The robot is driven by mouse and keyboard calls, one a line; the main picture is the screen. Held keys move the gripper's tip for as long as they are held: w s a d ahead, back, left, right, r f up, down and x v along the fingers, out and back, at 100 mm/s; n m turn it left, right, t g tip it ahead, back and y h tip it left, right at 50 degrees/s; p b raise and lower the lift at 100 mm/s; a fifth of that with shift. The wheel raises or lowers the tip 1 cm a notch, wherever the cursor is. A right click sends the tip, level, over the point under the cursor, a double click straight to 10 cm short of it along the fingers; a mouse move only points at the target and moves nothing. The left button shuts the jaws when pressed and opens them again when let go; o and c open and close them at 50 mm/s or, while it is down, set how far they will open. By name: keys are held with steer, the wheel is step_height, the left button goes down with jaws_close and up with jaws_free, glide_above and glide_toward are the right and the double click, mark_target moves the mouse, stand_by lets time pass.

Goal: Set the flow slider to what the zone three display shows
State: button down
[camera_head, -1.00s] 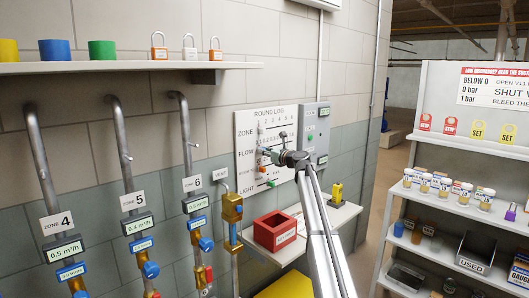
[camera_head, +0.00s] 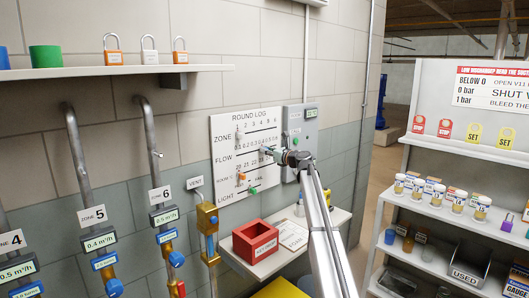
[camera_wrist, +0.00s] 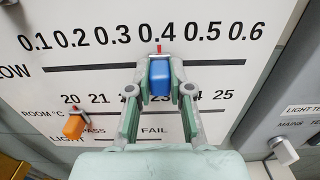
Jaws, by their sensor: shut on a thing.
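The round log board (camera_head: 224,180) hangs on the wall, with rows for zone, flow, room °C and light. My gripper (camera_wrist: 160,85) is shut on the blue flow slider (camera_wrist: 160,78), one finger on each side of it. The slider's red pointer (camera_wrist: 158,48) stands under the 0.4 mark on the flow scale, which runs from 0.1 to 0.6. In the head view my gripper (camera_head: 268,151) is at the board and hides most of the slider. Zone 4, 5 and 6 displays show; the zone 5 display (camera_head: 99,242) reads 0.4. No zone three display is in view.
An orange slider (camera_wrist: 75,125) sits on the room °C row below left. A green slider (camera_head: 252,190) is on the light row. A grey panel (camera_head: 300,140) adjoins the board on the right. A red box (camera_head: 255,241) stands on a small shelf below.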

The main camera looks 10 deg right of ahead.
steer(key=shift+a, duration=0.1)
steer(key=c, duration=1)
jaws_free()
steer(key=shift+c, duration=0.2)
steer(key=shift+s, duration=0.1)
steer(key=v, duration=1.2)
